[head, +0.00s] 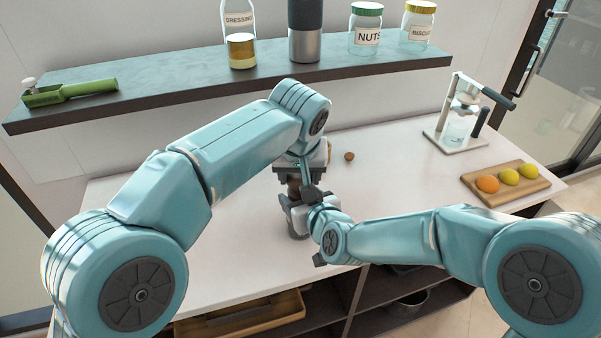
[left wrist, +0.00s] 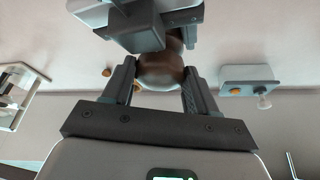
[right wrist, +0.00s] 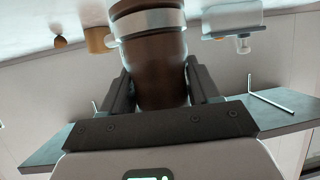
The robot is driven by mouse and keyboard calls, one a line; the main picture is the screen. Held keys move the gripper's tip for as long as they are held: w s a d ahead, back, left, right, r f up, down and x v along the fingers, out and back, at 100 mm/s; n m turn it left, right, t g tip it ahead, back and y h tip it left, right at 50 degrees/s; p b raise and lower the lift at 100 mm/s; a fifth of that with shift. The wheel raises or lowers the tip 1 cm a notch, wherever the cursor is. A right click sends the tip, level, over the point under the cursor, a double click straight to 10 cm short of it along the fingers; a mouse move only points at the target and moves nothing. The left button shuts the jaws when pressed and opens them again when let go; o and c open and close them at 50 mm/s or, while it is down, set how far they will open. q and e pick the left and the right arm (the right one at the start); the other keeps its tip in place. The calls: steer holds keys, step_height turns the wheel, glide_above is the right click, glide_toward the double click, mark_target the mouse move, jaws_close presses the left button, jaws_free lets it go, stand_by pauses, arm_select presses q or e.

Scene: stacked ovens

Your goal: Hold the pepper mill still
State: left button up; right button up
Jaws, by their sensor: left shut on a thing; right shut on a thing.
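The pepper mill (head: 294,188) is dark brown and mostly hidden behind my grippers in the head view, over the middle of the white counter. My left gripper (head: 296,172) is shut on its upper part from above. My right gripper (head: 298,212) is shut on it lower down, from the front right. In the left wrist view the mill's rounded brown end (left wrist: 160,72) is between the fingers, with my other gripper just beyond. In the right wrist view its brown body with a silver band (right wrist: 152,62) is between the fingers. Whether its base touches the counter is unclear.
A wall shelf (head: 190,90) holds a green tool, a dressing bottle, a dark cylinder and two jars. A board with fruit (head: 506,184) and a glass press-like device (head: 462,118) stand at the right. A small brown ball (head: 349,156) lies behind. The counter's left is clear.

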arm_select(q)
steer(key=shift+m+h, duration=0.5)
steer(key=shift+m, duration=0.6)
steer(key=shift+a, duration=0.1)
steer(key=o, duration=1.1)
steer(key=v, duration=1.2)
